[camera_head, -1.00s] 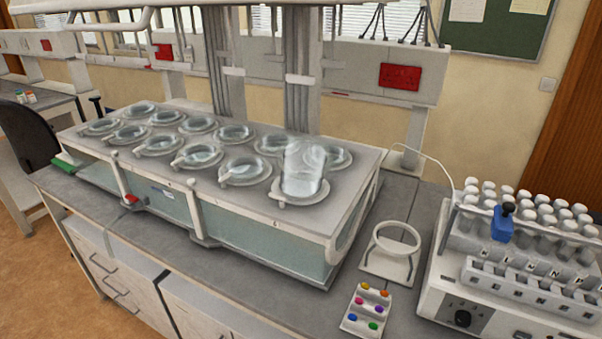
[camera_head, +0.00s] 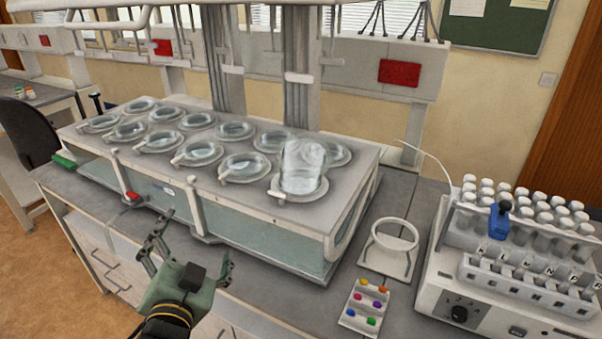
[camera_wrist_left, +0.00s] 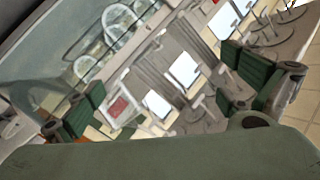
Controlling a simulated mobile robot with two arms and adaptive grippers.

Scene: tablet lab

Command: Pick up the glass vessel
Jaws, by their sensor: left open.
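The glass vessel (camera_head: 303,166) is a clear upright cylinder. It stands in a ring at the front right corner of the water bath (camera_head: 262,213). My left gripper (camera_head: 190,240) is open and empty in the head view, in front of the bath's front wall, lower and to the left of the vessel, well apart from it. In the left wrist view the two green fingers (camera_wrist_left: 165,98) are spread wide with nothing between them. My right gripper is in neither view.
Several ring openings with lids (camera_head: 157,139) cover the bath top. A white ring stand (camera_head: 394,240), a tray of coloured pieces (camera_head: 366,306) and a rack of capped tubes (camera_head: 520,260) stand to the right. Rods and a shelf (camera_head: 300,5) hang above the bath.

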